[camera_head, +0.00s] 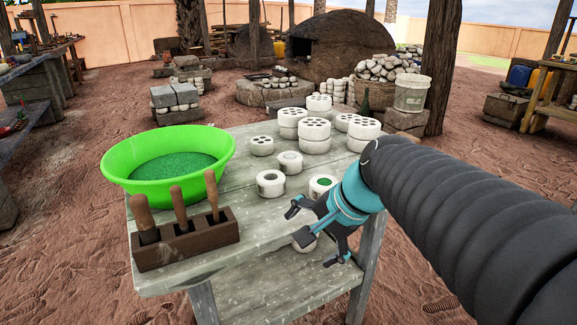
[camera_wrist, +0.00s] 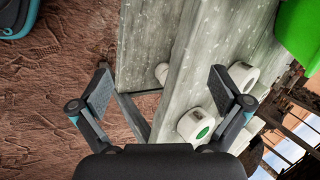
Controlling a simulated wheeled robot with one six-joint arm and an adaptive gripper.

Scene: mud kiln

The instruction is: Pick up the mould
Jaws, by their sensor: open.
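I cannot tell for sure which thing is the mould. Round white pieces with open or coloured centres stand on the wooden table: one with a green centre (camera_head: 318,192), one with a dark centre (camera_head: 266,190) and one with a pale centre (camera_head: 290,167). The green-centred piece (camera_wrist: 194,127) also shows in the wrist view, near the right finger. My gripper (camera_head: 314,234) is open and empty over the table's front right edge, apart from these pieces. In the wrist view my gripper (camera_wrist: 162,82) spans the table edge; another white piece (camera_wrist: 161,73) shows lower down between its fingers.
The table (camera_head: 240,270) carries a green basin (camera_head: 125,182) at left, a wooden tool block (camera_head: 188,245) with upright handles in front, and stacks of white perforated discs (camera_head: 289,130) at the back. Free tabletop lies between the block and the white pieces.

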